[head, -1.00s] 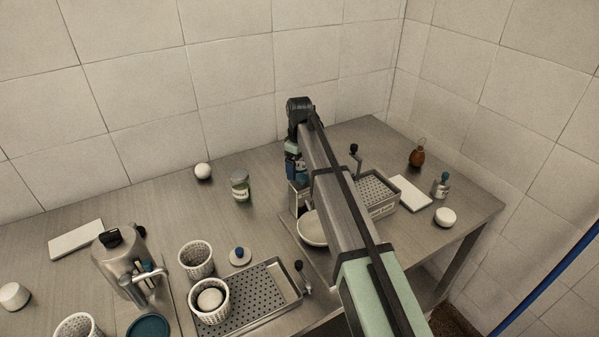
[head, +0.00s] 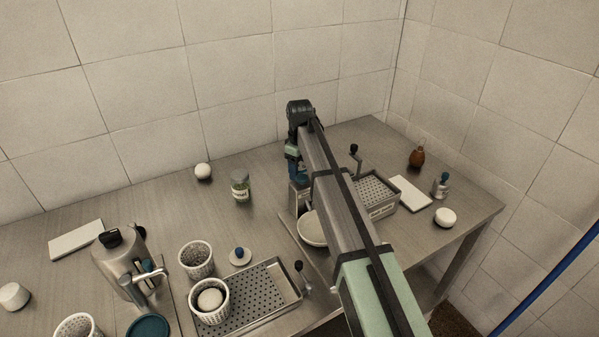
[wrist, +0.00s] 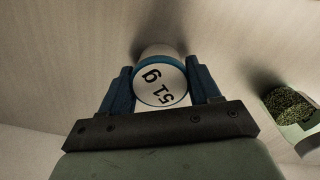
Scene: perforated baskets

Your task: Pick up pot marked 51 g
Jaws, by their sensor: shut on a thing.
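The pot marked 51 g (wrist: 160,84) is white with a blue rim, and its lettered face is toward the camera in the wrist view. My gripper (wrist: 161,88) has its two blue fingers on either side of the pot and is shut on it. In the head view my gripper (head: 297,185) is over the back middle of the table, partly behind my own arm. I cannot make out the pot clearly in the head view, nor tell whether it touches the table.
A green-filled jar (head: 240,187) stands left of my gripper, and it also shows in the wrist view (wrist: 288,106). A white bowl (head: 311,230) is close in front. A perforated tray with a crank (head: 382,211) is to the right. A white ball (head: 202,171) lies farther left.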

